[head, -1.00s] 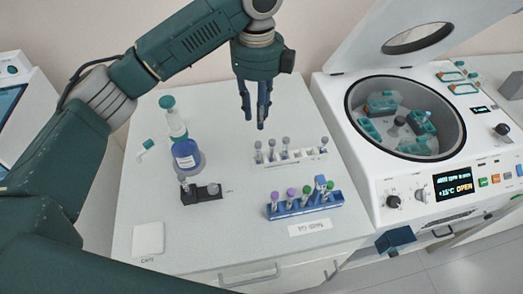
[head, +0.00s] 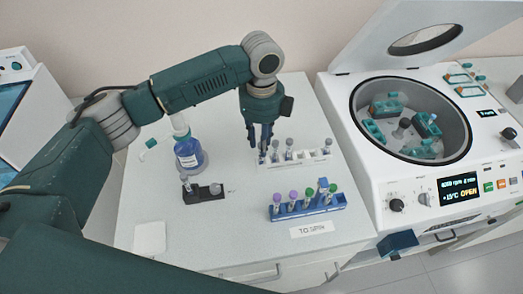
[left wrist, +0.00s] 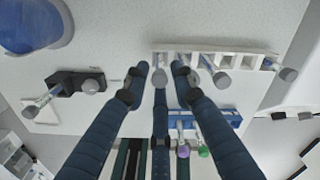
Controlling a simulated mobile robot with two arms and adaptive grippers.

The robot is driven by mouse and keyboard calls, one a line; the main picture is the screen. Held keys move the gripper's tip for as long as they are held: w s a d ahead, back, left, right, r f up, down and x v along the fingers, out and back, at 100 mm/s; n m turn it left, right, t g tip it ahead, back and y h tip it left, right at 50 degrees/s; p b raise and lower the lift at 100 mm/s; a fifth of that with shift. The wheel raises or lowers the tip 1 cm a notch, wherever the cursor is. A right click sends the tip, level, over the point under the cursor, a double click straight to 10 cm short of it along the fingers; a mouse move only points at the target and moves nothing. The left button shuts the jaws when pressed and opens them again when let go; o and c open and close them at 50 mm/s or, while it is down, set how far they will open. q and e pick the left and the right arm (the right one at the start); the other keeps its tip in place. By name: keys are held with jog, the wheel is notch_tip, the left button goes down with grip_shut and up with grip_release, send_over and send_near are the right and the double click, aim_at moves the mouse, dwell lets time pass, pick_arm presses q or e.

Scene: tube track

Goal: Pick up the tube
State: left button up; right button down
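A white rack (head: 295,160) on the bench holds several grey-capped tubes. My left gripper (head: 263,153) points down at the rack's left end, around the leftmost grey-capped tube. In the left wrist view its fingers (left wrist: 160,72) are spread, with that tube's grey cap (left wrist: 160,78) between them. A gap shows beside the cap, so the fingers look open. The tube's lower part is hidden. The other grey-capped tubes, one of them here (head: 289,147), stand to the right. My right gripper is not in view.
A blue rack (head: 310,208) with purple- and green-capped tubes stands in front. A black holder (head: 205,193) with grey-topped items and a blue bottle (head: 188,155) are left. An open-lidded centrifuge (head: 440,185) stands right. The bench's front left is mostly clear.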

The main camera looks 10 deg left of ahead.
pick_arm(q)
jog(key=shift+f, duration=0.65)
jog(key=shift+s+f, duration=0.1)
jog(key=c, duration=0.6)
grip_shut()
jog(key=shift+r, duration=0.45)
notch_tip(320, 180, up, 19)
jog(key=b, duration=0.3)
